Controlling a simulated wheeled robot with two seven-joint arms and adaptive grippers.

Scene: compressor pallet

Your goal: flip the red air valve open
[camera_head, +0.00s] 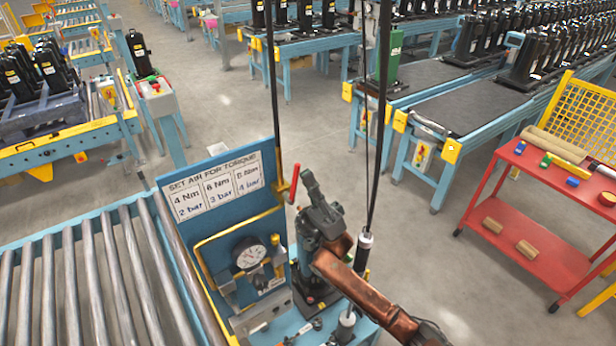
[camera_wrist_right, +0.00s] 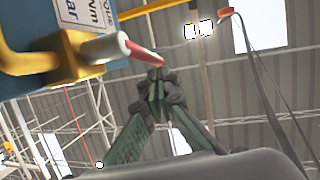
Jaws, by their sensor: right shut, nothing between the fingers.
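The red air valve lever (camera_head: 294,184) stands up, slightly tilted, at the right edge of the blue torque board (camera_head: 220,162). In the right wrist view the red lever (camera_wrist_right: 143,54) points from a pale hub on the yellow pipe (camera_wrist_right: 60,62) toward my fingertips. My right gripper (camera_head: 307,176) is shut and empty, just right of the lever. Its closed fingertips also show in the right wrist view (camera_wrist_right: 156,80), right by the lever's end; I cannot tell whether they touch it. My left gripper is not in view.
A pressure gauge (camera_head: 249,256) sits low on the board. A roller conveyor (camera_head: 95,275) lies left. A hanging tool (camera_head: 363,250) and its cables are close to my right arm. A red cart (camera_head: 520,215) stands right. Open floor lies behind the board.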

